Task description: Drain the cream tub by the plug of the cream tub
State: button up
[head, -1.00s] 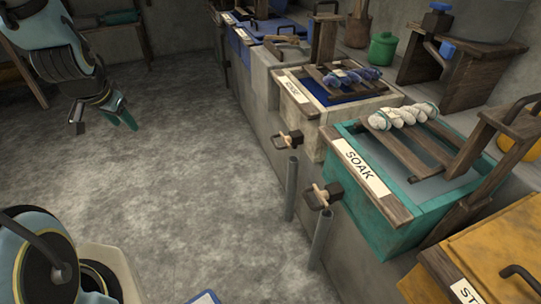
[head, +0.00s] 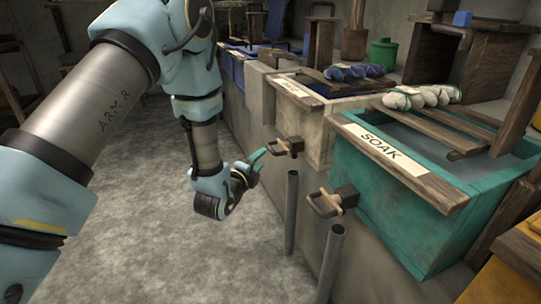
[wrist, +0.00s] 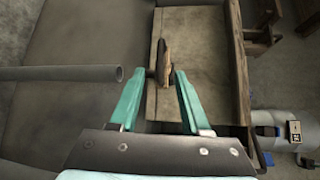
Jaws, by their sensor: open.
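The cream tub (head: 316,126) stands in the middle of the row, and its wall shows in the wrist view (wrist: 205,85). Its plug (head: 287,147) has a dark block and handle and sticks out low on the front. My gripper (head: 259,155) is open just left of this plug in the head view. In the wrist view the plug (wrist: 164,58) appears ahead of my gripper (wrist: 161,75), its near end between the teal fingertips. I cannot tell whether the fingers touch it. A blue yarn hank (head: 352,72) lies on the slats over the cream tub.
A teal tub labelled SOAK (head: 395,200) stands nearer, with its own plug (head: 335,201) and a pale hank (head: 422,96) on its slats. Upright grey pipes (head: 291,212) stand below the plugs. Open floor (head: 190,255) lies left.

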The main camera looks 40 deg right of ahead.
aim_at(271, 148)
jog(key=x, duration=0.9)
jog(key=shift+b, duration=0.35)
grip_shut()
